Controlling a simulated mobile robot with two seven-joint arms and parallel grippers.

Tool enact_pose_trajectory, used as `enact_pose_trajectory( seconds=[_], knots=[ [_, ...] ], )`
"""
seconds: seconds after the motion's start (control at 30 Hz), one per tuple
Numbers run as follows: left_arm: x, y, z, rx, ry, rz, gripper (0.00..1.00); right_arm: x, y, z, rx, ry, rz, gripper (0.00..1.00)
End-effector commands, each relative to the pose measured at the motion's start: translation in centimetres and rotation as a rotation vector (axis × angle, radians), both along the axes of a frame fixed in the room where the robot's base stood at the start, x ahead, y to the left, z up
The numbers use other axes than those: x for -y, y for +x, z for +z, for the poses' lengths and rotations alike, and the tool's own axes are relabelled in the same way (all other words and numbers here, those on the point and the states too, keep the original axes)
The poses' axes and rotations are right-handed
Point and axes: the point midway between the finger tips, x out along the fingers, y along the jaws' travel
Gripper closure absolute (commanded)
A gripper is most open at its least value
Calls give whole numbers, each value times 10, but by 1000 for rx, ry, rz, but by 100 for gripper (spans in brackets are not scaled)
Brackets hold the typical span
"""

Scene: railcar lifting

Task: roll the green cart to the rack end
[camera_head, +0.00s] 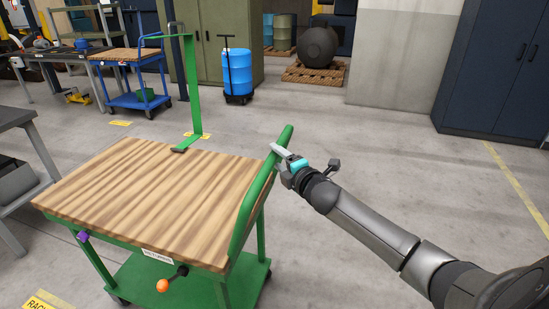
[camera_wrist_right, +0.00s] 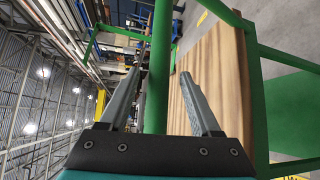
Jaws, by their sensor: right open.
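The green cart (camera_head: 130,190) stands in front of me, with a striped wooden top and a lower green shelf (camera_head: 190,275). Its green handle bar (camera_head: 247,205) slopes along the right side of the top. An orange knob (camera_head: 162,286) and a purple knob (camera_head: 83,236) are on its near side. My right gripper (camera_head: 281,151) is open at the upper end of the handle. In the right wrist view, a green bar (camera_wrist_right: 160,70) runs between the open fingers (camera_wrist_right: 163,85); whether they touch it cannot be told. My left gripper is not in view.
A floor marking reading "RACK" (camera_head: 42,302) is partly visible bottom left. A grey bench (camera_head: 20,120) is close left of the cart. A green post (camera_head: 191,85) rises at its far edge. A blue cart (camera_head: 135,98) and blue drum (camera_head: 236,73) stand behind. Floor at right is clear.

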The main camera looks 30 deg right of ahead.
Motion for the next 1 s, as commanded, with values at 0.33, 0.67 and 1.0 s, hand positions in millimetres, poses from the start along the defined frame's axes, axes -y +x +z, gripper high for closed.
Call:
enact_pose_trajectory(
  seconds=[0.33,0.67,1.0],
  knots=[
    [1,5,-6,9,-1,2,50,2,24,-3,1,1,0,36],
    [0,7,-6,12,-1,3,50,2,26,-4,0,0,0,36],
    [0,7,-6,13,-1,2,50,2,26,-4,0,0,0,73]
  ],
)
